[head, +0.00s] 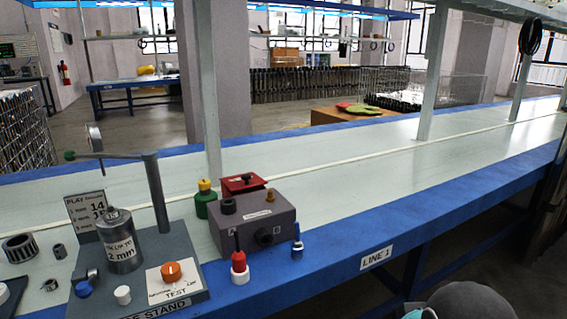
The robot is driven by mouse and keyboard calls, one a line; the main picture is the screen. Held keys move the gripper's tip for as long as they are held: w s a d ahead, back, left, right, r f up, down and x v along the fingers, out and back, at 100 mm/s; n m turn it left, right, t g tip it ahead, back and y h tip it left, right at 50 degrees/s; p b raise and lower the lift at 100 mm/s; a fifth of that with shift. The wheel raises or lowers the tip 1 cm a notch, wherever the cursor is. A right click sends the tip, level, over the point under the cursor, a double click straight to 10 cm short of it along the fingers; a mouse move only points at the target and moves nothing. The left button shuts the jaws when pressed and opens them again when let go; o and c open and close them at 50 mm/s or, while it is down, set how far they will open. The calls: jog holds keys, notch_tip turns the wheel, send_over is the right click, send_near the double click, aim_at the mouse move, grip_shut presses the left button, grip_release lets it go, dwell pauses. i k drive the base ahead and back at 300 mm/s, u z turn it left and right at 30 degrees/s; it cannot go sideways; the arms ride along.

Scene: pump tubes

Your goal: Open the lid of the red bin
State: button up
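A small red box (232,187), which I take to be the red bin, stands on the line table behind a grey-purple block (255,222). A small dark knob (246,178) shows at its top. The grey-purple block hides its lower front. At this size I cannot tell for certain how its lid sits. My gripper is not in view. A rounded grey part of my arm shows at the bottom right edge, well away from the red box.
A green bottle with a yellow cap (204,185) stands just left of the red box. A red-and-white bottle (239,268) and a blue-and-white one (297,244) stand in front. A test stand (195,284) with a tall post is at left. The table (350,190) is clear to the right.

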aim_at(236, 183)
jog(key=u, duration=0.05)
jog(key=i, duration=1.05)
jog(key=u, duration=0.4)
